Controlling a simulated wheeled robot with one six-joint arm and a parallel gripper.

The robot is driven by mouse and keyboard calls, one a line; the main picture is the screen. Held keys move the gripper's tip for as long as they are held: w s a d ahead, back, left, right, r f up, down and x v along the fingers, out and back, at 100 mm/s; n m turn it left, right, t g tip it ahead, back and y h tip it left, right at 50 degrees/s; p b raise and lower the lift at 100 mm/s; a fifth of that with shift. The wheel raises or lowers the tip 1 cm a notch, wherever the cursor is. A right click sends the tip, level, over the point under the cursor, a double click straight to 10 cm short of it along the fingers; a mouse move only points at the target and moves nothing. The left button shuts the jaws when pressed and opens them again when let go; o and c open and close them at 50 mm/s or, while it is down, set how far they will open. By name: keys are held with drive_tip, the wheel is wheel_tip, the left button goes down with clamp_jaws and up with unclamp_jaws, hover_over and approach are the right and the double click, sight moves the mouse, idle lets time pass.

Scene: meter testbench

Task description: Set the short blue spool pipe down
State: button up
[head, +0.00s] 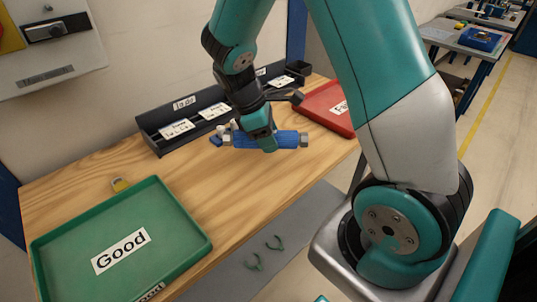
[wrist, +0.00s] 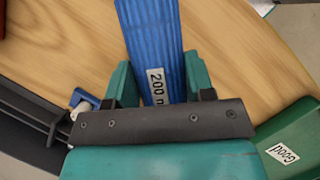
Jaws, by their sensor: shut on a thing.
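The short blue spool pipe (head: 286,139) has ribbed blue sides and a grey end fitting. My gripper (head: 264,141) is shut on it and holds it roughly level over the back middle of the wooden table. I cannot tell exactly how high it is above the table. In the wrist view the pipe (wrist: 152,40) runs up between the two green fingers of my gripper (wrist: 155,88), with a white label reading "200" partly hidden by the gripper body.
A green "Good" tray (head: 180,215) lies at the front left, a red tray (head: 322,98) at the back right. A black "To do" rack (head: 157,137) with white cards stands along the wall. The table's middle (head: 225,180) is bare.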

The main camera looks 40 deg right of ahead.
sight(269, 163)
drive_tip(key=shift+f, duration=2.65)
drive_tip(key=shift+f, duration=0.1)
drive_tip(key=o, duration=1.3)
